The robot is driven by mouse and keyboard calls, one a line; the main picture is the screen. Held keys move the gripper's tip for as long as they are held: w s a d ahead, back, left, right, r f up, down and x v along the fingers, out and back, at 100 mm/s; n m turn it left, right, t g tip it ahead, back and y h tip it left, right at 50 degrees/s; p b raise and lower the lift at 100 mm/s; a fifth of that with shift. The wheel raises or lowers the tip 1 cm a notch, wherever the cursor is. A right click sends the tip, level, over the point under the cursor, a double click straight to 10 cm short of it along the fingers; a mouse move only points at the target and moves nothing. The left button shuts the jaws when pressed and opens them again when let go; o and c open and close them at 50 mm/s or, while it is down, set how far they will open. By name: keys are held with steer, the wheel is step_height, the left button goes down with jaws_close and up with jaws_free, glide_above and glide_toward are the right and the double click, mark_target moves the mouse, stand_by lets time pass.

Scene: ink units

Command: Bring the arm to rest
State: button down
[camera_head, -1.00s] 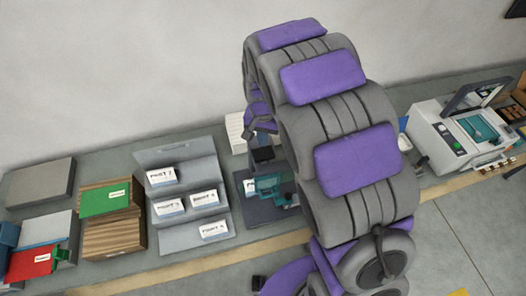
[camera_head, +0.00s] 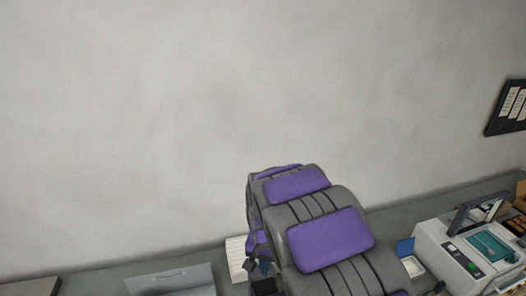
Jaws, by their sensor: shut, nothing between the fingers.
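My arm, grey with purple pads, rises from the bottom of the head view and bends over at the top. My gripper (camera_head: 251,264) shows small and dark at the left side of the arm, low in the picture. It is shut and holds nothing. The arm hides part of it and the bench behind.
A grey bench (camera_head: 402,213) runs along a bare wall. A grey stepped rack (camera_head: 170,279) is cut off at the bottom. A white block (camera_head: 236,258) lies beside the gripper. A light machine (camera_head: 450,262) with a raised lid stands right. A dark framed board (camera_head: 508,108) hangs on the wall.

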steer(key=s+d+f+b, duration=0.1)
steer(key=s+d+b, duration=0.8)
steer(key=s, duration=0.4)
steer(key=s+d+f+n+b, duration=0.1)
steer(key=s+f+b, duration=0.1)
steer(key=s, duration=0.4)
steer(key=s+d+f+n+g+b, duration=0.1)
steer(key=s+d+f+b, duration=0.1)
steer(key=s, duration=0.4)
steer(key=s+d+f+b, duration=0.1)
steer(key=s+f+b, duration=0.2)
steer(key=s+b, duration=0.2)
steer(key=shift+s+d+f+n+g, duration=0.35)
steer(key=shift+s+d+n+g, duration=0.05)
steer(key=shift+s, duration=0.35)
